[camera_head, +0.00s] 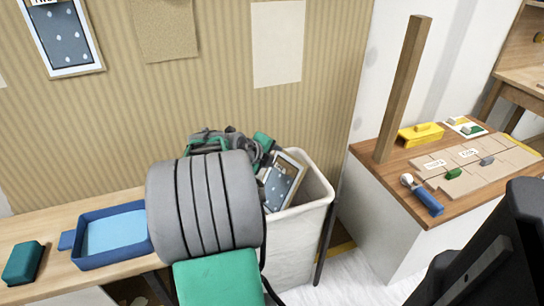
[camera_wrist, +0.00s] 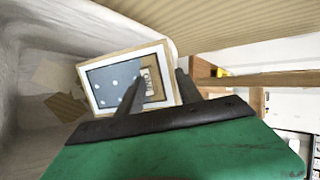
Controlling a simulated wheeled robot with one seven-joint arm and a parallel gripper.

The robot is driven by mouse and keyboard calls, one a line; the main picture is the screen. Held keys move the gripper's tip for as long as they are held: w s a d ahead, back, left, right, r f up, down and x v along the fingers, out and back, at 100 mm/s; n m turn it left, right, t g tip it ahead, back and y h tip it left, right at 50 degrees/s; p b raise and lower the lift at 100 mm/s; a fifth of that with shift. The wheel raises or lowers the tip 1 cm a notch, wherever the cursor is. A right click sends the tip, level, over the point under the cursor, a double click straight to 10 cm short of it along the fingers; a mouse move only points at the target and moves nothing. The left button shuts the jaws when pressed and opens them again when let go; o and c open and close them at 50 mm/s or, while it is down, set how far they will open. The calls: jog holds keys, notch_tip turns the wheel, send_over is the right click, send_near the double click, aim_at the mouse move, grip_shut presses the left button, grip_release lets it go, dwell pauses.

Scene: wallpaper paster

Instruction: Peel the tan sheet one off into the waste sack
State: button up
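A tan-edged sheet with a white margin, a blue-grey dotted middle and a small label lies tilted inside the waste sack (camera_head: 290,238) in the head view (camera_head: 282,182). The wrist view shows this sheet (camera_wrist: 120,80) below my fingers; its label is too small to read surely. My gripper (camera_wrist: 160,82) is over the sack's mouth with its two dark fingers apart. The left finger overlaps the sheet in the picture, and the right finger is at its edge. In the head view my arm hides the fingers. A plain tan sheet (camera_head: 164,28) hangs on the striped wall.
A similar dotted sheet (camera_head: 62,38) and a cream sheet (camera_head: 278,42) are on the wall. A blue tray (camera_head: 112,258) and a green block (camera_head: 22,263) sit on the left bench. A wooden post (camera_head: 403,90) rises from the right table. Tan scraps (camera_wrist: 60,74) lie inside the sack.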

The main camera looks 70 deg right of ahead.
jog(key=p+v, duration=0.1)
jog(key=v, duration=0.6)
jog(key=shift+a+r, duration=0.25)
jog(key=shift+a, duration=0.1)
